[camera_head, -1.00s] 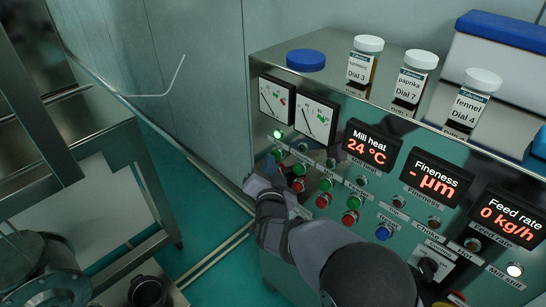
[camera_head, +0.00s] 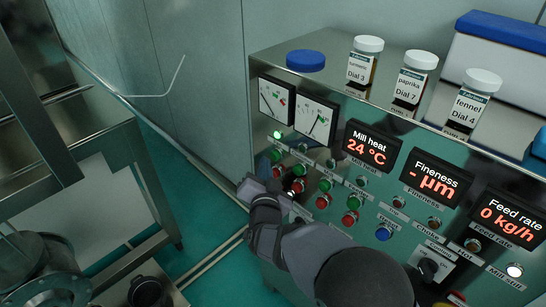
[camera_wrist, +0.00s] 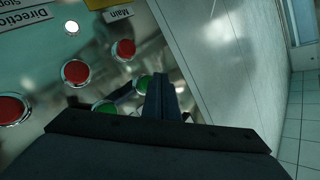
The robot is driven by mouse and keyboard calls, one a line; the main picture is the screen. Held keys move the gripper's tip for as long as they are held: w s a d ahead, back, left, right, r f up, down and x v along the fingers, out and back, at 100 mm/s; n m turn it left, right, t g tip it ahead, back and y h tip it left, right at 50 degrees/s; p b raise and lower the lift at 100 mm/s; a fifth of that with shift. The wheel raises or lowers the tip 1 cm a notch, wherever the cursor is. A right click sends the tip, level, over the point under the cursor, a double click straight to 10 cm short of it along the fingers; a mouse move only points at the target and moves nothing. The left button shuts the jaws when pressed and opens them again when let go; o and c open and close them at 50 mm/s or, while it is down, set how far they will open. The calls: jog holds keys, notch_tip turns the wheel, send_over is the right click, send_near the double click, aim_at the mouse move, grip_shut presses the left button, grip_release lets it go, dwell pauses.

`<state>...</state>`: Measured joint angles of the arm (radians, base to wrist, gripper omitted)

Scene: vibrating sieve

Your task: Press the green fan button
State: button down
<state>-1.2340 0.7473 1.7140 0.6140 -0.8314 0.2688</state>
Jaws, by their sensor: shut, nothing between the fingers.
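A steel control panel holds a row of green buttons (camera_head: 325,185) above a row of red buttons (camera_head: 322,202). The labels are too small to read, so I cannot tell which green one is the fan button. My gripper (camera_head: 258,187) is shut and empty at the panel's left end, low beside the leftmost buttons. In the wrist view, the dark fingers (camera_wrist: 162,97) point at the panel. A green button (camera_wrist: 145,82) shows right beside the fingertips, and another green button (camera_wrist: 104,107) is partly hidden by a finger. I cannot tell whether they touch.
Red buttons (camera_wrist: 123,49) lie close by in the wrist view. A blue button (camera_head: 383,232) and a black selector knob (camera_head: 428,268) sit lower right. Gauges (camera_head: 316,118) and red displays (camera_head: 371,147) fill the upper panel. Jars (camera_head: 410,84) stand on top. A steel frame (camera_head: 90,140) stands left.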

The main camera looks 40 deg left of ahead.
jog(key=shift+s, duration=2.5)
jog(key=w+d+f+n+g+h+p, duration=0.1)
jog(key=w+d+g+h+p, duration=0.25)
jog(key=d, duration=0.85)
jog(key=w+d+f+n+g+h+p, duration=0.15)
jog(key=w+d, duration=0.25)
jog(key=d, duration=0.8)
jog(key=s+d+f+m+g+h+b, duration=0.1)
jog(key=d+f+g+h, duration=0.1)
jog(key=d, duration=0.8)
jog(key=s+d+f+m+g+h+b, duration=0.1)
jog(key=s+d+f+h, duration=0.15)
jog(key=d, duration=0.75)
jog(key=s+d+f+m+g+h+b, duration=0.1)
jog(key=s+d, duration=0.3)
jog(key=d, duration=0.4)
jog(key=s+d+f+m+g+h+b, duration=0.1)
jog(key=s+d+f+g, duration=0.1)
jog(key=s+d, duration=0.3)
jog(key=d, duration=0.2)
jog(key=shift+s+d+g+b, duration=0.15)
jog(key=shift+d+g+b, duration=0.15)
jog(key=shift+d+b, duration=0.1)
